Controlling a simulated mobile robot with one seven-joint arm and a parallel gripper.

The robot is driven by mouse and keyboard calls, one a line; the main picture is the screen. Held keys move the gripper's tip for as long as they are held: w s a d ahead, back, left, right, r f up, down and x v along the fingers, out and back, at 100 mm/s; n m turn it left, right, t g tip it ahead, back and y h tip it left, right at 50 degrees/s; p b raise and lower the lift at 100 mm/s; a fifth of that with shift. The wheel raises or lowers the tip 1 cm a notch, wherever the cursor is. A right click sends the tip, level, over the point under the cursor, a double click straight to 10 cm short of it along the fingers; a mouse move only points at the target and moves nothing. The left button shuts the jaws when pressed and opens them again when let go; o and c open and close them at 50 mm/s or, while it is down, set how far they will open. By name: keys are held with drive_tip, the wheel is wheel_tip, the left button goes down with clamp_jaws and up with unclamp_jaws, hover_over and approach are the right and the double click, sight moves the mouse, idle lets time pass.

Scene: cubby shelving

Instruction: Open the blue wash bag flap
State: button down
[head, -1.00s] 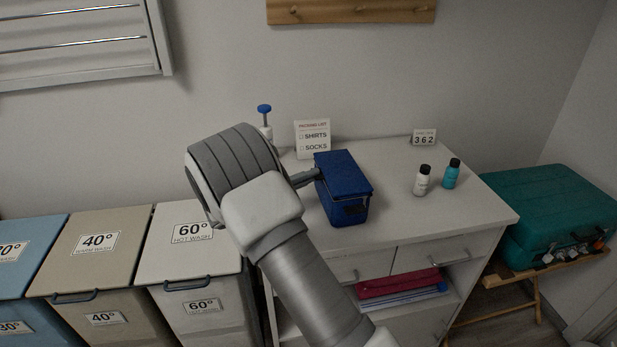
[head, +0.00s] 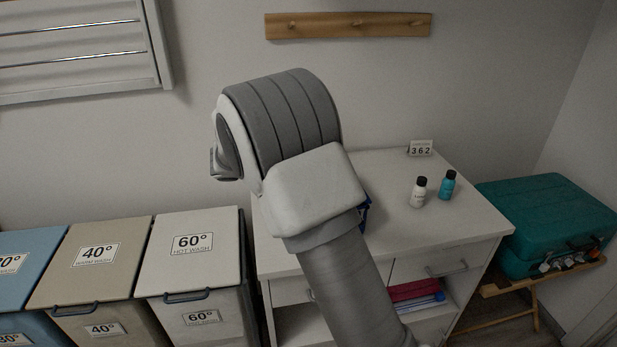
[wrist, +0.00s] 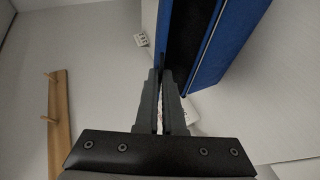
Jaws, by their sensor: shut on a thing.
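The blue wash bag is almost wholly hidden behind my arm in the head view; only a blue sliver (head: 365,212) shows at the arm's right edge. In the wrist view the bag's blue body (wrist: 232,40) is at the upper right. A narrow blue strip, seemingly the flap's edge (wrist: 160,32), runs down to my gripper (wrist: 164,75). A dark gap lies between this strip and the blue body, so the flap looks raised. My gripper's fingers are close together on the flap's edge. The gripper is hidden in the head view.
The white cabinet (head: 450,222) carries a white bottle (head: 419,192), a teal bottle (head: 447,185) and a 362 sign (head: 420,148). A teal suitcase (head: 550,215) stands at right, laundry bins (head: 185,255) at left. A wooden peg rail (head: 345,25) is on the wall.

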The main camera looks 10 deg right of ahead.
drive_tip(key=d+r+y+p, duration=0.2)
drive_tip(key=r, duration=0.1)
drive_tip(key=d+r+m+y+p, duration=0.1)
drive_tip(key=d+r+y+p, duration=0.2)
drive_tip(key=shift+w+g, duration=0.1)
drive_tip(key=shift+g, duration=0.3)
drive_tip(key=d+m+y+p, duration=0.2)
drive_tip(key=d+y+p, duration=0.6)
drive_tip(key=d+p, duration=0.3)
drive_tip(key=shift+r+g+y, duration=0.25)
drive_tip(key=shift+g+y, duration=0.05)
drive_tip(key=shift+f, duration=0.15)
drive_tip(key=shift+d+f, duration=0.15)
drive_tip(key=shift+d, duration=0.05)
idle(0.7)
